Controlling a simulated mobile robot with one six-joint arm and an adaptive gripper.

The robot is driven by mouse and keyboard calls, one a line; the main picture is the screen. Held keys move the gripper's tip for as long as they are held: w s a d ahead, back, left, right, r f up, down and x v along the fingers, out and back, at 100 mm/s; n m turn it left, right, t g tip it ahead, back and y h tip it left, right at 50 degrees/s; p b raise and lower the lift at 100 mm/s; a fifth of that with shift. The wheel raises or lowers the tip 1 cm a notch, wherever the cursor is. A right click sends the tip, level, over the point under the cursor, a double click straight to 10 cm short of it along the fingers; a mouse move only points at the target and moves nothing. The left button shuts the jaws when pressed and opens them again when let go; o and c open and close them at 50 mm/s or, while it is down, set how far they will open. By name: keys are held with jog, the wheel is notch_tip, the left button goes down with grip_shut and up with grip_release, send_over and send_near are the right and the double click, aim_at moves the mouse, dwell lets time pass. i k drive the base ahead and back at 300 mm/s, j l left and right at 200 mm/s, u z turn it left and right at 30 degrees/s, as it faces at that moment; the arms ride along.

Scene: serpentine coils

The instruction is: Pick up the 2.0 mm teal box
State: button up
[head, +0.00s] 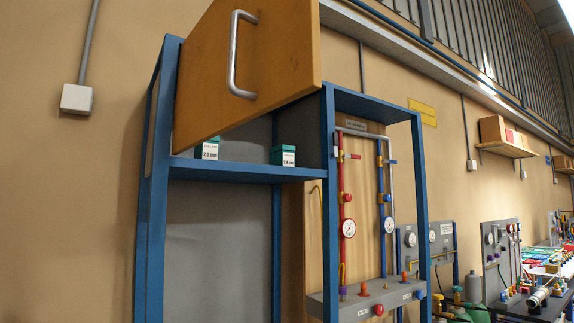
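Two small teal boxes with white labels stand apart on the blue cabinet's upper shelf (240,173). The left teal box (211,145) is near the left post, partly under the raised wooden door. The right teal box (284,153) is near the middle post. Both labels carry a size in mm, but the print is too small to tell surely which reads 2.0 mm. My gripper is not in view.
The wooden door (195,85) with its metal handle (234,55) is lifted and juts out above the shelf. To the right is a panel with red and blue pipes and gauges (348,228). A wall shelf holds cardboard boxes (492,129).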

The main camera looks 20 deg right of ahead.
aim_at(209, 149)
jog(key=l+z, duration=0.1)
jog(key=z, duration=1.05)
jog(key=i+z, duration=0.1)
jog(key=z, duration=0.5)
jog(key=i+z, duration=0.1)
jog(key=z, duration=1.05)
jog(key=i+z, duration=0.15)
jog(key=z, duration=1)
jog(key=j+z, duration=0.1)
jog(key=z, duration=0.5)
jog(key=j+u, duration=0.45)
jog(key=i+j+u, duration=0.15)
jog(key=j+u, duration=0.45)
jog(key=u, duration=0.3)
jog(key=j+u, duration=0.2)
jog(key=u, duration=0.3)
jog(key=j+u, duration=0.25)
jog(key=u, duration=0.25)
jog(key=j+u, duration=0.2)
jog(key=u, duration=0.3)
jog(key=i+j+u, duration=0.1)
jog(key=u, duration=0.35)
